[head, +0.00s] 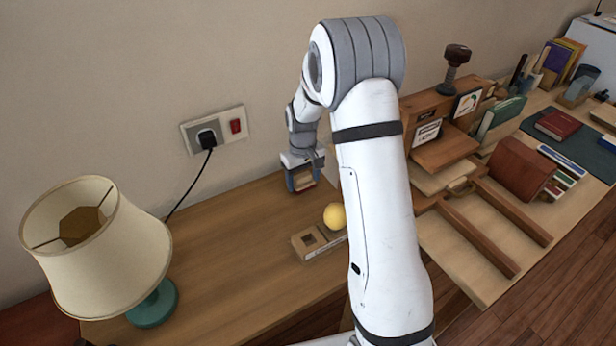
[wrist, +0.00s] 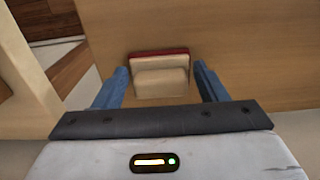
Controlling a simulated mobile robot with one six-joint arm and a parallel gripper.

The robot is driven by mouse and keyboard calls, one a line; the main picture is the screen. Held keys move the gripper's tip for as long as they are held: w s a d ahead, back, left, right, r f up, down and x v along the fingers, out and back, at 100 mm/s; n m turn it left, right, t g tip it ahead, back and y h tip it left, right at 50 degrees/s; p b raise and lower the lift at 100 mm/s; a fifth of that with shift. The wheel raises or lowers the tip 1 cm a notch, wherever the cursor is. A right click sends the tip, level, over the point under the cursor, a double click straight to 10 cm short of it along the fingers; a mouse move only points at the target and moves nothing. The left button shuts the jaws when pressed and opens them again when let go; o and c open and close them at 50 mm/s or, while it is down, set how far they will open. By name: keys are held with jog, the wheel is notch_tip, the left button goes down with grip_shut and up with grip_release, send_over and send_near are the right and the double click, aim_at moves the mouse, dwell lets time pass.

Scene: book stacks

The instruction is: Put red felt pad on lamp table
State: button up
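A red pad with a cream block on it (wrist: 160,70), which looks like the red felt pad, shows between my blue fingertips in the wrist view. It is at or just above the wooden lamp table (head: 230,250).
A lamp (head: 100,250) with a green base stands at the table's left. A yellow ball (head: 335,216) and a small wooden tray (head: 308,243) are near my arm. A desk with wooden rails (head: 480,235) and books lies right. The table's middle is clear.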

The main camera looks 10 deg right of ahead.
aim_at(303, 176)
jog(key=o, duration=0.3)
notch_tip(303, 176, up, 11)
jog(key=s+r+m+t, duration=0.1)
jog(key=s+r, duration=0.3)
jog(key=s, duration=0.3)
jog(key=s+r+m, duration=0.1)
jog(key=s+r, duration=0.4)
jog(key=s, duration=0.1)
jog(key=shift+m+t, duration=0.6)
jog(key=shift+m, duration=0.2)
jog(key=s, duration=0.5)
jog(key=s+d, duration=0.1)
jog(key=s, duration=0.4)
jog(key=s+p, duration=0.1)
jog(key=s, duration=0.4)
jog(key=shift+d+f, duration=0.2)
jog(key=shift+d, duration=0.15)
jog(key=r+p, duration=0.4)
jog(key=r, duration=0.1)
jog(key=r+p, duration=0.2)
jog(key=shift+s+r+p, duration=0.15)
jog(key=shift+s+p, duration=0.15)
